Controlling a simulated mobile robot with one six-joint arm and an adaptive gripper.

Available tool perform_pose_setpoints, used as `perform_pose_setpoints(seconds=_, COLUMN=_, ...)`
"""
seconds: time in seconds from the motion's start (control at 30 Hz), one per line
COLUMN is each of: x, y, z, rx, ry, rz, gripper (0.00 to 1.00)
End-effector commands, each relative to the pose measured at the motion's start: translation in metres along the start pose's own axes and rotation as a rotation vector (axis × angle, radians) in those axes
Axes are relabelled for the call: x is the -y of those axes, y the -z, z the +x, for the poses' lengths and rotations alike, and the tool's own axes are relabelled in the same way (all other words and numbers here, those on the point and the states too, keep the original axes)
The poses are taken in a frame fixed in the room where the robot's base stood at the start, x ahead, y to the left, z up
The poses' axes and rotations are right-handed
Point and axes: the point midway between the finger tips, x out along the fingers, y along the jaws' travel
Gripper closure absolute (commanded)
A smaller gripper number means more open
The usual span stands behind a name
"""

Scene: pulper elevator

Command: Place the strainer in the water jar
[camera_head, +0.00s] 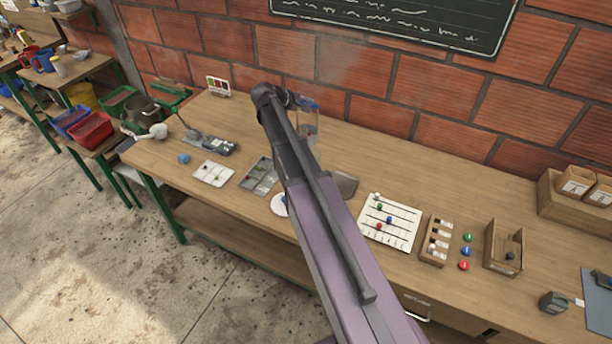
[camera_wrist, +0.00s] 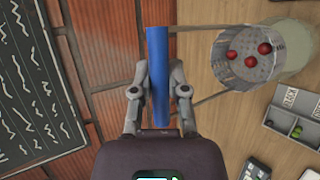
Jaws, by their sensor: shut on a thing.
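In the wrist view my gripper (camera_wrist: 158,92) is shut on the blue handle (camera_wrist: 157,50) of the strainer. Thin rods run from the handle to the strainer's perforated grey basket (camera_wrist: 233,72), which holds 3 red cherries (camera_wrist: 249,61). The clear water jar (camera_wrist: 300,45) is just beyond the basket on the table side, and the two overlap in the picture. I cannot tell whether the basket is above the jar or partly inside it. In the head view the jar (camera_head: 318,116) shows behind my arm, with a bit of blue at its top. My arm hides my gripper there.
The wooden bench (camera_head: 350,150) runs along a brick wall under a chalkboard (camera_head: 400,20). A grey divided tray (camera_head: 260,175) and a white bead board (camera_head: 390,222) stand nearer the front. A small compartment box (camera_wrist: 295,122) lies near the jar.

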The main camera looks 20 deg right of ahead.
Motion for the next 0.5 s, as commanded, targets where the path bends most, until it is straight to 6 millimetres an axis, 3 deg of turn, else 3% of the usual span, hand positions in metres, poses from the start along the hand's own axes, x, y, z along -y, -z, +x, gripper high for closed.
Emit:
perform_pose_setpoints(seconds=0.27, x=0.003, y=0.001, z=0.001, rx=0.0, ry=0.0, rz=0.0, gripper=1.0)
perform_pose_setpoints(seconds=0.5, x=0.018, y=0.005, z=0.01, rx=-0.001, ry=-0.001, rz=0.0, gripper=1.0)
